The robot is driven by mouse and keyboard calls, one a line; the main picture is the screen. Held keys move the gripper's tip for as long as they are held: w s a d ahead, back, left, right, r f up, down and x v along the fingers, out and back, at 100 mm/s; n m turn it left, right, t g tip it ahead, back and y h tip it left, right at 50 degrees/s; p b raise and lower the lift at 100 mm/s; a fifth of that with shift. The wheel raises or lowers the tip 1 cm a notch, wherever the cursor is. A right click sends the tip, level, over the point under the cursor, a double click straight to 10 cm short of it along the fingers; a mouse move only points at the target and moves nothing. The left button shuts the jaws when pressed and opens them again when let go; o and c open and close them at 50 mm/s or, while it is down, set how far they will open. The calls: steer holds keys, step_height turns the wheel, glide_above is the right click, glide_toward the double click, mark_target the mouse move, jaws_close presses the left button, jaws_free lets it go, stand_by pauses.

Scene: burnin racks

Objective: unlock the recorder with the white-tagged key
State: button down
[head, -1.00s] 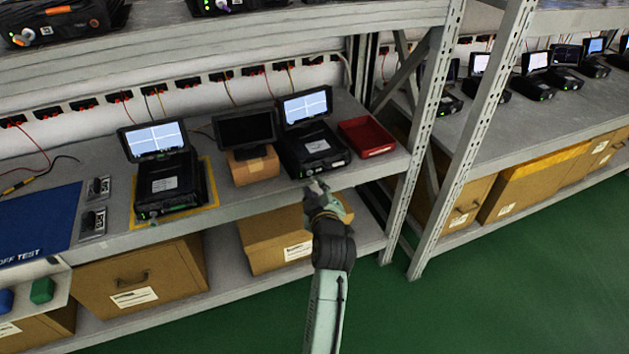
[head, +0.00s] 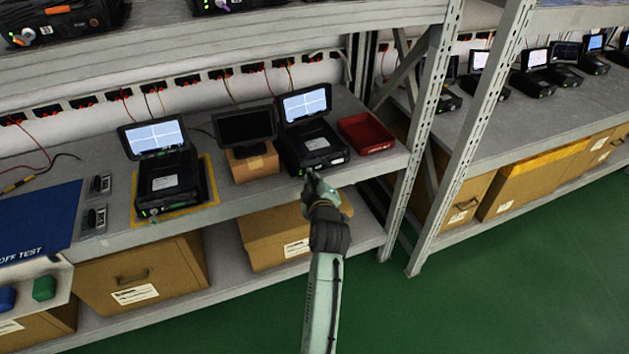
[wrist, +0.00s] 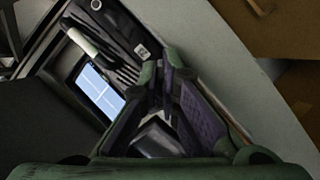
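A black recorder (head: 313,150) with a raised, lit screen stands near the right end of the shelf. My gripper (head: 312,180) is at its front edge, near a small green light. In the wrist view the fingers (wrist: 159,68) converge with their tips close together, in front of the recorder's dark case (wrist: 115,40). Its lit screen (wrist: 98,91) shows to the left of the fingers. I cannot make out a white-tagged key; anything between the fingertips is hidden or too dark to tell. A second black recorder (head: 168,178) with a lit screen stands on a yellow-bordered patch to the left.
A rack post (head: 426,130) rises at right. Cardboard boxes (head: 270,235) sit on the lower shelf. The green floor (head: 480,290) is clear.

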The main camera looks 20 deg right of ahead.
steer(key=shift+r, duration=0.1)
stand_by(0.6)
steer(key=shift+d+m+y+p, duration=0.2)
steer(key=shift+m+y+p, duration=0.35)
steer(key=shift+m+y, duration=1.15)
steer(key=shift+d+m+y+p, duration=0.2)
steer(key=shift+m+y+p, duration=0.55)
steer(key=shift+m, duration=1.7)
steer(key=shift+d+m+y+p, duration=0.2)
steer(key=shift+m+y+p, duration=0.15)
steer(key=shift+m+y, duration=1.45)
steer(key=shift+m, duration=0.35)
steer(key=c, duration=2.3)
jaws_free()
steer(key=o, duration=0.5)
